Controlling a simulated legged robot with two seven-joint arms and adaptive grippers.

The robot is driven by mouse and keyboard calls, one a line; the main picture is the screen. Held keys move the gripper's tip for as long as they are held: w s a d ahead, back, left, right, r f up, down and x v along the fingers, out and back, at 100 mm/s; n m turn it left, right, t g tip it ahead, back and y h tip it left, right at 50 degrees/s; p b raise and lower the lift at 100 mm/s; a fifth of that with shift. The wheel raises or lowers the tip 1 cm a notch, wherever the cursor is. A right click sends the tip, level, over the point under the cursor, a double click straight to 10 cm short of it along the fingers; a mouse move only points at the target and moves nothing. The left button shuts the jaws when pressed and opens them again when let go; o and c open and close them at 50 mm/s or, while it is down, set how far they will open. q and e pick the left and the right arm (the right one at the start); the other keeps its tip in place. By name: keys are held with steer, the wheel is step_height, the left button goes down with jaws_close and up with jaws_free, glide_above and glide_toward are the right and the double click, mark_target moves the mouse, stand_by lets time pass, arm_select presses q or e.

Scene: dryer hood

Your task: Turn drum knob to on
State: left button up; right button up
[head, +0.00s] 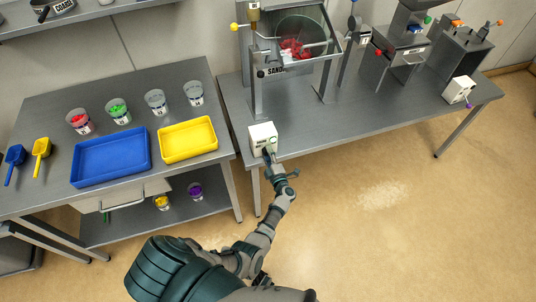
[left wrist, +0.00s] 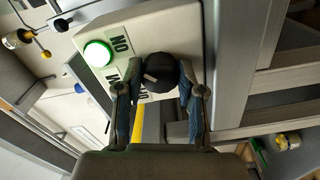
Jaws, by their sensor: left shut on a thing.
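The white drum control box (head: 261,135) stands at the front left of the right-hand table. In the left wrist view its face (left wrist: 185,28) carries a black round knob (left wrist: 158,70) with a pale pointer mark, printed labels including ON, and a bright green round light (left wrist: 97,53). My left gripper (head: 270,153) is at the front of the box. In the left wrist view my left gripper's fingers (left wrist: 159,85) are on both sides of the knob, shut on it. Part of the lettering is hidden by the fingers. My right gripper is not in view.
The framed drum (head: 303,35) with red pieces stands behind the box. Other machines (head: 400,50) and a second white box (head: 459,90) stand further right. The left table holds a blue tray (head: 110,157), a yellow tray (head: 187,139), cups and scoops. The floor at right is clear.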

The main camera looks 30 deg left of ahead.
arm_select(q)
steer(key=shift+d+f, duration=0.3)
steer(key=o, duration=0.9)
steer(key=shift+c, duration=0.2)
steer(key=shift+o, duration=1.4)
steer(key=shift+w, duration=0.15)
steer(key=shift+r, duration=0.2)
steer(key=v, duration=1.2)
steer(key=shift+a+f, duration=0.1)
